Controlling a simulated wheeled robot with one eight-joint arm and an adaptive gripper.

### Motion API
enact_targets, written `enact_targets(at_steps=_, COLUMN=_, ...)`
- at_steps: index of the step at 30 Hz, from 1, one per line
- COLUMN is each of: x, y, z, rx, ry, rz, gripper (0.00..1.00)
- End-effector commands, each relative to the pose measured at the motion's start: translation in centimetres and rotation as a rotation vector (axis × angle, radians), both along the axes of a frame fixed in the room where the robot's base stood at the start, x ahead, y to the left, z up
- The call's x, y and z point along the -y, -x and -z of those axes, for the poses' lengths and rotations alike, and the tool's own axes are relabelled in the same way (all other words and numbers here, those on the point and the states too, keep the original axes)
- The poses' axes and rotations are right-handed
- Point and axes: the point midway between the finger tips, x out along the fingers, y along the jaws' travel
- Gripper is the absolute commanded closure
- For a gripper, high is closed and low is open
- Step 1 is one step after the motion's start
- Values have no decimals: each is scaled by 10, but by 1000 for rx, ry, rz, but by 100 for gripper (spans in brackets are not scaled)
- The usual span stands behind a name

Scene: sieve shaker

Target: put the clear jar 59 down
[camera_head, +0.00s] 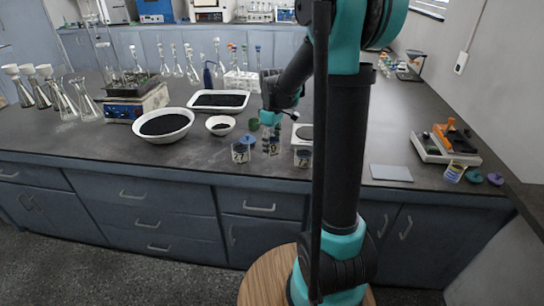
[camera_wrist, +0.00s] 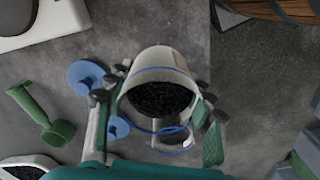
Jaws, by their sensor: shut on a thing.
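The clear jar (camera_wrist: 165,58), with dark granules inside, is between the fingers of my gripper (camera_head: 270,121). In the wrist view the finger pads press on both sides of the jar. In the head view the held jar (camera_head: 271,144) is upright, low over the front part of the bench; I cannot tell whether its base touches the bench. The number on it is not readable. Another jar (camera_head: 240,153) stands just left of it, and a third jar (camera_head: 303,158) stands to the right.
A blue lid (camera_wrist: 86,77) and a green scoop-like piece (camera_wrist: 45,118) lie near the jar. A small white bowl (camera_head: 220,132), a large bowl (camera_head: 163,137) and a tray (camera_head: 218,93) are to the left.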

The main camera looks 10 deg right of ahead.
Motion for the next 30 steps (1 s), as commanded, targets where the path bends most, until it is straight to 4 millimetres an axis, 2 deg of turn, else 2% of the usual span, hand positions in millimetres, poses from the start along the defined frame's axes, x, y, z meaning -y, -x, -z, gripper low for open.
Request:
enact_targets(at_steps=5, x=0, y=0, z=13, rx=0, ry=0, rz=0, gripper=100)
enact_targets(at_steps=13, x=0, y=0, z=46, rx=0, ry=0, rz=0, gripper=100)
enact_targets(at_steps=25, x=0, y=0, z=51, rx=0, ry=0, rz=0, gripper=100)
enact_targets(at_steps=26, x=0, y=0, z=51, rx=0, ry=0, rz=0, gripper=46)
enact_targets(at_steps=30, x=0, y=0, z=51, rx=0, ry=0, rz=0, gripper=28)
